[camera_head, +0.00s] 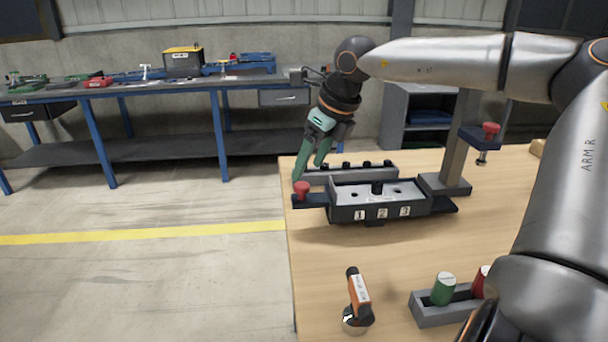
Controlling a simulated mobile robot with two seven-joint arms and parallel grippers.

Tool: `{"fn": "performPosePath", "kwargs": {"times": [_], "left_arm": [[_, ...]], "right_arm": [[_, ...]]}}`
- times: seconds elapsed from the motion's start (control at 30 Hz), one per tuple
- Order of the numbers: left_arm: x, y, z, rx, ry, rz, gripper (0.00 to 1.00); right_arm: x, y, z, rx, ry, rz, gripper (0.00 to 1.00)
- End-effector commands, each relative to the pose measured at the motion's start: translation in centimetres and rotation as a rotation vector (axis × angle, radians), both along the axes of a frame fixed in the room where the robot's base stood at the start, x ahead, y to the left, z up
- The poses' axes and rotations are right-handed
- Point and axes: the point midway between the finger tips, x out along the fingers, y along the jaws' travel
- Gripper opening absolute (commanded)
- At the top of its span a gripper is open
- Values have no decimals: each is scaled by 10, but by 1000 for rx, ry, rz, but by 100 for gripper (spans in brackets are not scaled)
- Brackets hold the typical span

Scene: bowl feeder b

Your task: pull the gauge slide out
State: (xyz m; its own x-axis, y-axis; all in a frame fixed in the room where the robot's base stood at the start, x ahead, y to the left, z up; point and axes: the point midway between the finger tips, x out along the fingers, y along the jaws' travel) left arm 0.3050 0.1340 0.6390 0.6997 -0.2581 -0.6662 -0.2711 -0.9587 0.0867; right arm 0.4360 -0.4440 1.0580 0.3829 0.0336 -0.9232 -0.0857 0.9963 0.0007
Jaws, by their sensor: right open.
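A dark gauge block (376,212) with labels 1, 2 and 3 on its front stands on the wooden table. A dark slide (313,201) sticks out of its left end and carries a red knob (302,188). My right gripper (308,172) has green fingers that point down, just above and behind the red knob. It is open and holds nothing that I can see. Whether a fingertip touches the knob I cannot tell. My left gripper is not in view.
Behind the block lies a grey rack (350,174) with several dark pegs. A post (453,150) with a second red knob (491,128) rises at right. In front are an orange-and-black tool (357,295) and a grey holder (432,313) with green and red cylinders. The table's left edge is near the slide.

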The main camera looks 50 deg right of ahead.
Motion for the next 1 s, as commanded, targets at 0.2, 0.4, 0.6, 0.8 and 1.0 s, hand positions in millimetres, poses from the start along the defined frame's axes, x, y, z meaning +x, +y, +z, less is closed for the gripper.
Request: {"fn": "performPosePath", "kwargs": {"times": [0.2, 0.4, 0.6, 0.8, 1.0], "left_arm": [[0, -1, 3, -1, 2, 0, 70], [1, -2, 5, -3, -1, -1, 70], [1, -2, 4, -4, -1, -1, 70], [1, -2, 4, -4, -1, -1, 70], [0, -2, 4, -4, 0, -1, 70]], "right_arm": [[-17, -1, 44, 0, -4, 0, 71], [-25, -2, 64, 0, -2, 0, 71], [-27, -2, 67, 1, 0, 2, 71], [-27, -2, 66, 1, 0, 2, 71], [-27, -2, 66, 1, 0, 2, 71]]}}
